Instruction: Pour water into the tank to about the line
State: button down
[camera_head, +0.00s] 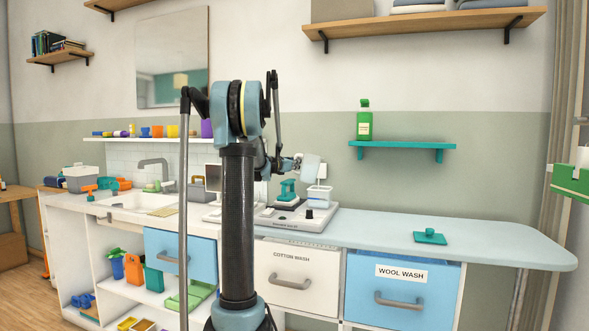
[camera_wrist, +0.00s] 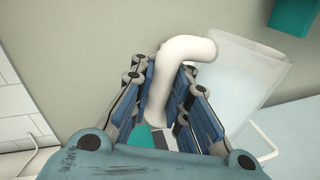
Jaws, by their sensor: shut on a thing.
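My gripper (camera_head: 291,164) is shut on the white handle (camera_wrist: 190,48) of a pale, see-through jug (camera_wrist: 248,75). In the head view the jug (camera_head: 311,165) is held tilted above the counter, over a small pale tank (camera_head: 319,194). The tank is at the right of a white ironing station (camera_head: 290,219) with a teal iron (camera_head: 287,191). A blue band shows low on the tank; I cannot tell whether it is water or the line. The water in the jug and any stream cannot be made out.
The blue-white counter (camera_head: 480,246) is clear on the right except for a teal lidded piece (camera_head: 430,236). A teal shelf (camera_head: 402,144) with a green bottle (camera_head: 365,122) is on the wall. A sink (camera_head: 140,202) with a tap lies left.

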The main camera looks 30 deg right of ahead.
jog(key=shift+w+a+r+m+g, duration=0.1)
jog(key=shift+a+r+m+g, duration=0.1)
jog(key=shift+r+m+g, duration=0.55)
jog(key=shift+r+m+t, duration=0.1)
jog(key=shift+m+t, duration=0.15)
jog(key=shift+m, duration=0.2)
jog(key=shift+r+m+y, duration=0.25)
jog(key=shift+m+y, duration=0.15)
jog(key=shift+m, duration=0.6)
jog(key=shift+d, duration=0.1)
jog(key=shift+s+d+f+m+y, duration=0.15)
jog(key=shift+s+m+y, duration=0.15)
jog(key=shift+m, duration=0.3)
jog(key=shift+f+m, duration=0.1)
jog(key=shift+m, duration=0.2)
jog(key=shift+s+d+f+m+t+y, duration=0.1)
jog(key=shift+f+m+t+y, duration=0.1)
jog(key=shift+m+t+y, duration=0.15)
